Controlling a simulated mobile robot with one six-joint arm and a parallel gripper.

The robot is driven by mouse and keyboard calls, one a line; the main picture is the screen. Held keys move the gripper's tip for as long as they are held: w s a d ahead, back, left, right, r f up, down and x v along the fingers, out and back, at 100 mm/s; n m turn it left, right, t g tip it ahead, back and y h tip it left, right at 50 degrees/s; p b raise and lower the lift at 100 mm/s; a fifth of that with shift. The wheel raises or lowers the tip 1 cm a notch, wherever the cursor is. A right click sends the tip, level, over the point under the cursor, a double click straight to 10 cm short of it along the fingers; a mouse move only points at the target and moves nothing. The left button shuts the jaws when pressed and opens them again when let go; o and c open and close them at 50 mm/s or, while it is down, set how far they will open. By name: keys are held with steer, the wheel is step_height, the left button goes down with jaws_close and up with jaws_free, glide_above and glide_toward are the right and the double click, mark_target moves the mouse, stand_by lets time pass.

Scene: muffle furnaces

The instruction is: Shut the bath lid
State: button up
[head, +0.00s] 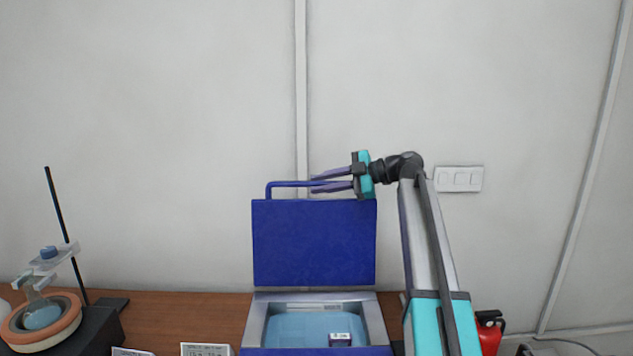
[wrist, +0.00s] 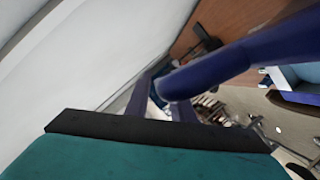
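The bath (head: 262,300) stands on the bench with its water surface showing. Its dark blue lid (head: 314,243) is raised upright at the back. A blue bar handle (head: 290,184) runs along the lid's top edge; its right end is hidden by my gripper. My gripper (head: 314,184) is at the right part of this handle, pointing left. Its two purple fingers are apart, one above the other, near the bar; I cannot tell if they touch it. In the wrist view, the handle (wrist: 240,62) crosses from the upper right to the fingertips.
A stand with an orange ring-shaped heater (head: 68,332) and flask is at the left. White label cards (head: 206,349) lie left of the bath. A red object (head: 490,335) is at the lower right. The wall behind has a switch plate (head: 458,179).

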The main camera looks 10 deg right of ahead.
steer(key=shift+w+a+f, duration=0.2)
steer(key=shift+w+a, duration=0.1)
steer(key=shift+a, duration=0.35)
